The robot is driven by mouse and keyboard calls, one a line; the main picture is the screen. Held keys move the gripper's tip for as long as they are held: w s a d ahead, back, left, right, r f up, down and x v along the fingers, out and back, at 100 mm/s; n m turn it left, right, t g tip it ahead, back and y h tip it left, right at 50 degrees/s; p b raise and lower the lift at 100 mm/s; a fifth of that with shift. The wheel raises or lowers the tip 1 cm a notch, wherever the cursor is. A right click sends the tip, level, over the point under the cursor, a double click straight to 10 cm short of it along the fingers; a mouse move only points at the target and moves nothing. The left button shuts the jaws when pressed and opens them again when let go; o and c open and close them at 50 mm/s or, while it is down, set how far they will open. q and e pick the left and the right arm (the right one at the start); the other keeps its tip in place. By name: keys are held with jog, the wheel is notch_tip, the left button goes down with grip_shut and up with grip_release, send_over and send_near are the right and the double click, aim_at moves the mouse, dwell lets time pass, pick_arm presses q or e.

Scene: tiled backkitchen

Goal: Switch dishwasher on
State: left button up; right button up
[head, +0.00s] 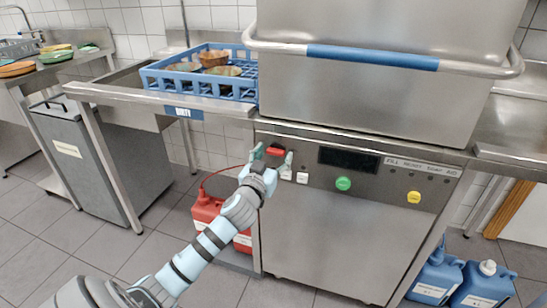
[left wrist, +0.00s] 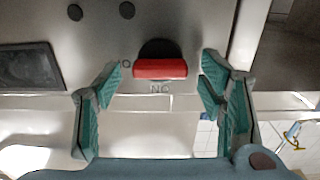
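The dishwasher (head: 340,230) is a steel hood machine with its hood (head: 370,95) down. Its front panel has a red switch (head: 275,151) at the left end. In the left wrist view the red switch (left wrist: 160,68) is a horizontal bar on a black round base, with lettering beside it. My left gripper (head: 273,157) is in front of the switch. Its green fingers (left wrist: 160,75) are open, one on each side of the red bar, with visible gaps. The panel display (head: 348,158) is dark. My right gripper is not in view.
A white button (head: 302,178), green button (head: 343,184) and yellow button (head: 413,197) sit on the panel. A blue rack (head: 205,75) with bowls stands on the left table. A red canister (head: 207,215) and blue canisters (head: 483,285) stand on the floor.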

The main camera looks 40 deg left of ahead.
pick_arm(q)
jog(key=c, duration=1)
jog(key=shift+d, duration=0.1)
jog(key=shift+c, duration=0.4)
jog(key=shift+m+p, duration=0.8)
jog(key=shift+m, duration=0.3)
jog(key=shift+m+p, duration=0.5)
jog(key=shift+m, duration=0.4)
jog(key=m+p, duration=0.1)
jog(key=m, duration=0.1)
jog(key=shift+m, duration=0.3)
jog(key=m+p, duration=0.1)
jog(key=m, duration=0.2)
jog(key=shift+m+p, duration=0.3)
jog(key=shift+p, duration=0.05)
jog(key=m+p, duration=0.1)
jog(key=m, duration=0.2)
jog(key=shift+m, duration=0.4)
jog(key=shift+f+m+p, duration=0.1)
jog(key=shift+m+p, duration=0.35)
jog(key=shift+m, duration=1.45)
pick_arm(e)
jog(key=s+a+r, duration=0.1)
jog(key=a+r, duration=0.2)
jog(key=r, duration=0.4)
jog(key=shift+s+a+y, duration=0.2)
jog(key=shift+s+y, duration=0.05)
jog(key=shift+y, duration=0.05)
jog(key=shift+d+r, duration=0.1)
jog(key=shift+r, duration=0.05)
